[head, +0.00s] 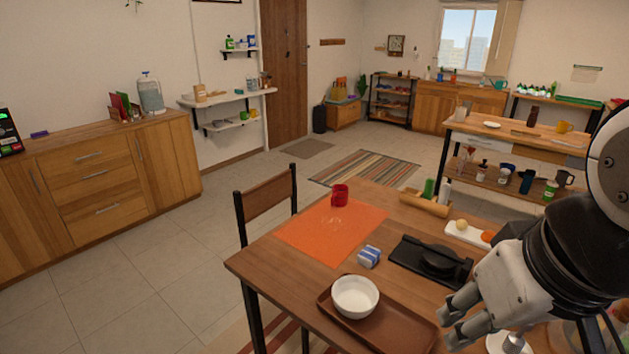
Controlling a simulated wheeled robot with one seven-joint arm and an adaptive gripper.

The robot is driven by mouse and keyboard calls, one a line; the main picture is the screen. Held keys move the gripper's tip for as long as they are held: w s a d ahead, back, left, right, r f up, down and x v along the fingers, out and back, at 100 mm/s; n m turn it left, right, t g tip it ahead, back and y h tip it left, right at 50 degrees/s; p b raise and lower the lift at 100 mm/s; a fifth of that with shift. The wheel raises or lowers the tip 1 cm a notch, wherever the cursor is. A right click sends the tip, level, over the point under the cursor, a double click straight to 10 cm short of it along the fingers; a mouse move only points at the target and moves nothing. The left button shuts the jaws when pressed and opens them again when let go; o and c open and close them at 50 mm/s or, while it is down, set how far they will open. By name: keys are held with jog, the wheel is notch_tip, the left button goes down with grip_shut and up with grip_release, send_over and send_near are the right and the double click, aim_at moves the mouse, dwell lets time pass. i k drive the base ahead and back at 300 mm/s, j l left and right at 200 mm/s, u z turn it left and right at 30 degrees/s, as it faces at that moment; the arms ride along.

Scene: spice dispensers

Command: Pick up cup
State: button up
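A red cup (340,196) stands upright at the far edge of an orange mat (305,232) on the wooden table. My gripper (447,320) is at the lower right, over the near right part of the table. Its two fingers are apart and nothing shows between them. The red cup is well away from the gripper, farther back and to the left.
A white bowl (355,297) sits on a brown tray (395,333). A blue-and-white box (369,257), a black tray (412,270), a wooden holder (426,204) and a white board (460,231) share the table. A chair (265,196) stands at its left.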

aim_at(338, 198)
jog(key=i+j+z, duration=0.1)
jog(key=i+j, duration=0.15)
jog(key=j, duration=0.2)
jog(key=i+j+z, duration=0.1)
jog(key=j, duration=0.35)
jog(key=i+j+z, duration=0.15)
jog(key=i+j, duration=0.15)
jog(key=j, duration=0.2)
jog(key=i+j+z, duration=0.1)
jog(key=j, duration=0.4)
jog(key=i+j+z, duration=0.1)
jog(key=i+j, duration=0.15)
jog(key=j, duration=0.25)
jog(key=i+j+z, duration=0.1)
jog(key=j, duration=0.45)
jog(key=i+j+z, duration=0.15)
jog(key=j, duration=0.35)
jog(key=i+j+z, duration=0.1)
jog(key=j, duration=0.45)
